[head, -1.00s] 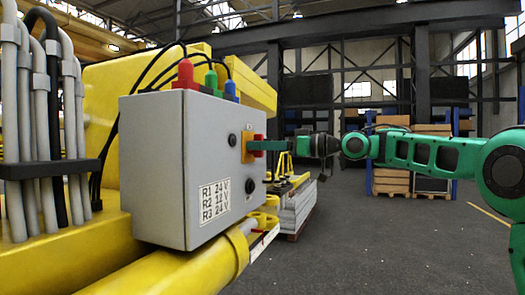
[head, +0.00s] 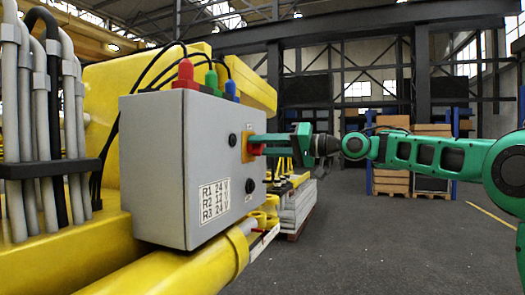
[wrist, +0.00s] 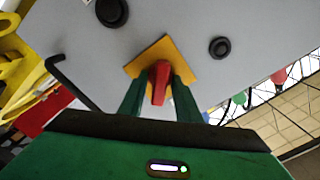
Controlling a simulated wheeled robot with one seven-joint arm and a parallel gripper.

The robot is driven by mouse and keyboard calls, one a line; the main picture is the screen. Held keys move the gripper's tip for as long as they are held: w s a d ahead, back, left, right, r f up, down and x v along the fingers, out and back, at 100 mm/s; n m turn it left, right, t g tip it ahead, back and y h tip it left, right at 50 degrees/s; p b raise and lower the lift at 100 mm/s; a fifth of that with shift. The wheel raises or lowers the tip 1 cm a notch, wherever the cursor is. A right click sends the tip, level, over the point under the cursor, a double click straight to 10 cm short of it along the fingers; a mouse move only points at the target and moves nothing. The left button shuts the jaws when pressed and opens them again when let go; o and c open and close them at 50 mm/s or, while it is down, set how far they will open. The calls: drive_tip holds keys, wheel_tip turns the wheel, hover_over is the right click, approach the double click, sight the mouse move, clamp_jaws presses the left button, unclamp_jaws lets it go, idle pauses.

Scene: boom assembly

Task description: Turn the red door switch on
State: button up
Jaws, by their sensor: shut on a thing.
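The red door switch (wrist: 160,82) sits on a yellow square plate (wrist: 165,55) on the door of a grey control box (head: 165,170). My gripper (head: 262,143) reaches in from the right in the head view. In the wrist view its two green fingers (wrist: 159,90) lie on either side of the red handle, shut on it. The plate looks tilted in the wrist view, and the handle stands nearly upright there. In the head view my fingers hide most of the handle, with a little red showing below them.
A black bent handle (wrist: 70,80) stands out from the box. Red, green and blue plugs with cables top the box. Open floor (head: 380,240) lies right.

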drive_tip(key=m, duration=0.5)
drive_tip(key=shift+w+d+f+m, duration=0.15)
drive_tip(key=shift+w+d+m, duration=0.1)
drive_tip(key=shift+w+m, duration=0.1)
drive_tip(key=shift+f+m, duration=0.15)
drive_tip(key=shift+m, duration=1.6)
drive_tip(key=o, duration=0.7)
drive_tip(key=shift+f, duration=0.1)
drive_tip(key=shift+a, duration=0.1)
drive_tip(key=shift+s, duration=0.1)
